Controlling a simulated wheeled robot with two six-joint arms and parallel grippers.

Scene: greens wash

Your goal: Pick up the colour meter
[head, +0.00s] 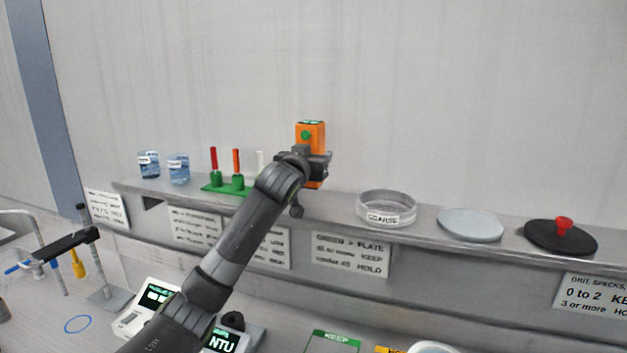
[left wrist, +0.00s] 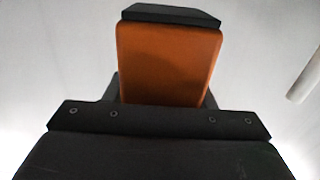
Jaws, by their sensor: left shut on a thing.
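The colour meter, an orange upright box with a green button and a dark top (head: 311,133), is at the shelf in the middle of the head view. My left gripper (head: 316,164) is shut on it around its middle. In the left wrist view the orange body of the meter (left wrist: 168,65) fills the space at the black jaws of the gripper (left wrist: 165,103). The gripper hides part of the meter's body, and I cannot tell whether its base touches the shelf. My right gripper is not in view.
On the shelf (head: 345,213), a green rack with red and orange-topped sticks (head: 226,187) and two beakers (head: 178,169) stand left. A clear COARSE dish (head: 386,206), a grey disc (head: 470,224) and a black disc with red knob (head: 546,238) lie right. Instruments (head: 147,305) stand below.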

